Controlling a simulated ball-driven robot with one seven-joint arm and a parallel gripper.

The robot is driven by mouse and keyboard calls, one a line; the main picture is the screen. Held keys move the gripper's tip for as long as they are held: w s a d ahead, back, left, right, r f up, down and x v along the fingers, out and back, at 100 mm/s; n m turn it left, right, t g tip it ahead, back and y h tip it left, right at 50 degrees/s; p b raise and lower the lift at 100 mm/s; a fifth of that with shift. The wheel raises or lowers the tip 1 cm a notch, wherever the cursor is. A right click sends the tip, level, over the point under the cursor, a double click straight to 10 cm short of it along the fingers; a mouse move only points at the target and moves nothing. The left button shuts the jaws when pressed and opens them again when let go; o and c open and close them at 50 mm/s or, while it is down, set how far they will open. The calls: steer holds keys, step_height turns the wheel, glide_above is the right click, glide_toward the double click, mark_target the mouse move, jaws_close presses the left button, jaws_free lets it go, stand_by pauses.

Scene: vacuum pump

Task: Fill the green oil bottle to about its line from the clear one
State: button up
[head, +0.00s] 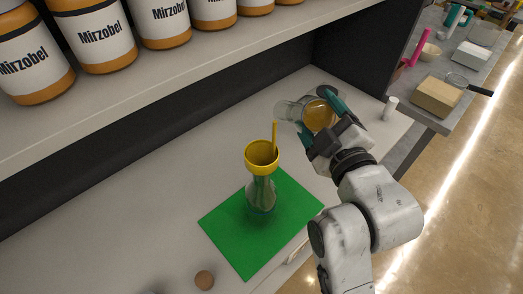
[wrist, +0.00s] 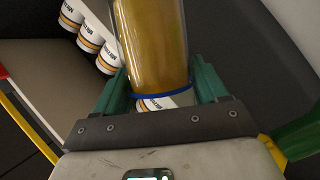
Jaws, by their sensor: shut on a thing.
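My gripper (head: 318,116) is shut on a clear bottle (head: 289,110) of amber oil. The bottle is tipped far over, its clear end pointing left. In the wrist view, the amber oil (wrist: 152,40) fills much of the visible bottle between the teal fingers, with a blue band near the palm. A see-through bottle (head: 261,198) stands upright on the green mat (head: 235,240), and a yellow funnel (head: 261,154) sits on its top. The held bottle is above and right of the funnel, apart from it. The fill line and any oil in the standing bottle cannot be made out.
A shelf (head: 200,60) with several Mirzobel jars (head: 98,37) overhangs the bench at the back. A small white cylinder (head: 390,107) stands at the right bench end. A brown ball-like thing (head: 204,280) lies at the front. The bench left of the mat is clear.

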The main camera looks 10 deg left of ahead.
steer(key=shift+w+d+f+n+b, duration=0.3)
steer(key=shift+n+b, duration=0.4)
steer(key=shift+b, duration=0.9)
stand_by(0.5)
steer(key=shift+w+n+t+y+b, duration=0.15)
steer(key=shift+n+t+y+b, duration=0.3)
steer(key=shift+n+b, duration=0.65)
stand_by(1.5)
